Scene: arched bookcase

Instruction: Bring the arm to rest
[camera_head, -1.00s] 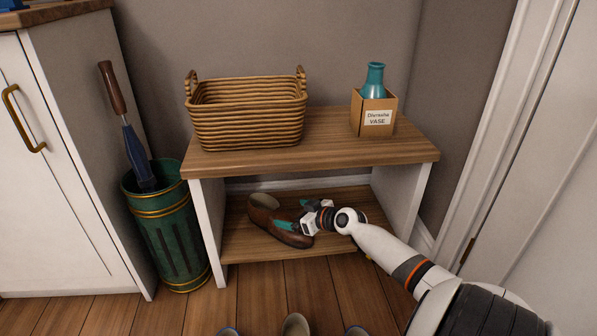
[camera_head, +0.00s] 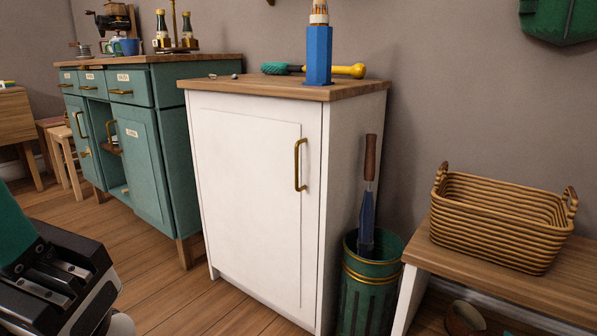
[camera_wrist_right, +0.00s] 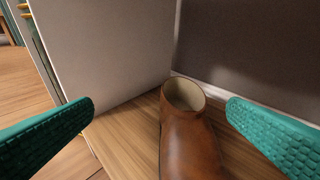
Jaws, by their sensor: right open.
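My right gripper (camera_wrist_right: 160,105) is open in the right wrist view, with one teal ridged finger at each side. No contact between fingers and shoe shows. Part of the shoe (camera_head: 463,318) also shows at the bottom of the head view. My left gripper (camera_head: 45,275) is partly in the head view at the lower left, a black body with a teal finger. Its fingertips are cut off by the frame, so its opening is hidden.
A wicker basket (camera_head: 500,222) stands on the bench (camera_head: 520,285). A green umbrella stand (camera_head: 368,295) is between the bench and a white cabinet (camera_head: 250,200). A green cabinet (camera_head: 150,170) stands farther left. Bare floor (camera_head: 150,245) lies in front of the cabinets.

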